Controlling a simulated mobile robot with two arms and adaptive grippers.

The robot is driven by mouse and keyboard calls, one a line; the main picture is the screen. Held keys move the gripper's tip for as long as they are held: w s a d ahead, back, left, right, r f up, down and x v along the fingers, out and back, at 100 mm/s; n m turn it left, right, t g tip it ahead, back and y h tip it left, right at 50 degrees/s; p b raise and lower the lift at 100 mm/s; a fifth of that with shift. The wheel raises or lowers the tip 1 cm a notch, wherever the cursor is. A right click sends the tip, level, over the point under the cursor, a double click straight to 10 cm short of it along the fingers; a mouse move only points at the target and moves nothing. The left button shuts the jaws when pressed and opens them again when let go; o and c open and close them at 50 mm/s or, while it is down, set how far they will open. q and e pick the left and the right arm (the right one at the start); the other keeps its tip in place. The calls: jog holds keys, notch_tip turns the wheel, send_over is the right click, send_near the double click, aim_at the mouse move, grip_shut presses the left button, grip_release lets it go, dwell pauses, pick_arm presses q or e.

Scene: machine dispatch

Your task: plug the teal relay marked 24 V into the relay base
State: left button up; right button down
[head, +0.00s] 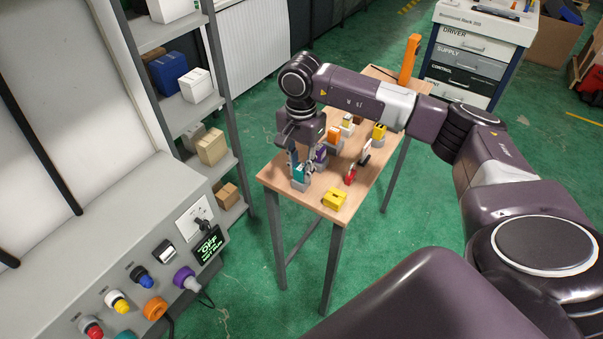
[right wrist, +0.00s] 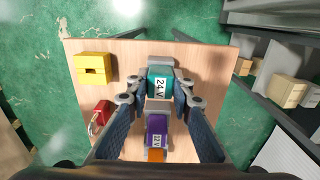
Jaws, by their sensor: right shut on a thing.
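The teal relay (right wrist: 159,85), marked 24 V, lies between the fingertips of my right gripper (right wrist: 160,97) in the right wrist view. The gripper is shut on it, one finger on each side. In the head view my right gripper (head: 303,163) points down at the near left part of the table, with the teal relay (head: 299,175) low in its fingers. A grey relay base (head: 300,187) shows directly beneath the relay, and its edge shows past the relay in the wrist view. I cannot tell whether the relay is fully seated. My left gripper is not in view.
A purple relay (right wrist: 157,130) marked 12 V stands close beside the teal one. A yellow block (head: 335,200) and a red padlock (head: 350,176) are on the wooden table (head: 300,205). Orange and yellow pieces stand farther back. A shelf (head: 213,105) is at the left.

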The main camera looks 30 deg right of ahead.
jog(key=shift+r, duration=0.15)
jog(key=shift+r+p, duration=1.3)
jog(key=shift+r, duration=1)
jog(key=shift+r+p, duration=0.95)
jog(key=shift+r, duration=0.85)
